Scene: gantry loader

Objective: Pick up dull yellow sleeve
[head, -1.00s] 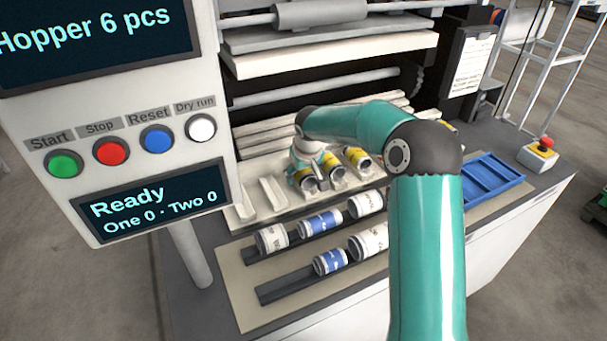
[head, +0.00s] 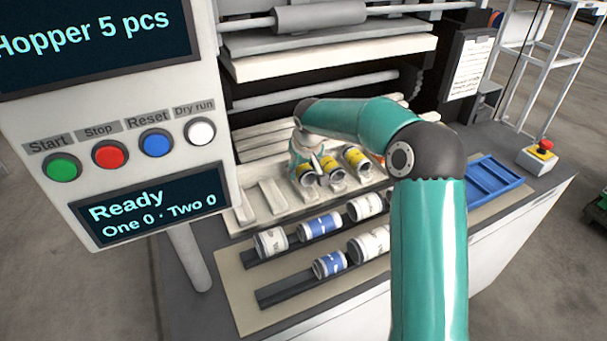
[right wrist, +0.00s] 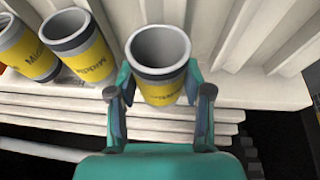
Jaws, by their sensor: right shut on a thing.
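A dull yellow sleeve (head: 306,175) with grey ends is in my right gripper (head: 309,165), at the left end of the row of yellow sleeves on the pale slotted hopper. In the right wrist view the two fingers (right wrist: 160,84) close on both sides of this sleeve (right wrist: 161,68), its open grey end facing up. It looks slightly raised; its lower end is hidden. Two other yellow sleeves, one in the middle (head: 332,169) and one at the right (head: 356,159), lie in neighbouring slots; the wrist view shows them at left (right wrist: 81,47). My left gripper is not in view.
White and blue sleeves (head: 320,225) lie on dark rails in front of the hopper. A blue tray (head: 493,182) and an emergency stop (head: 541,152) stand at right. The control panel (head: 125,130) reads "Hopper 5 pcs". Empty slots (head: 272,195) are left of the held sleeve.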

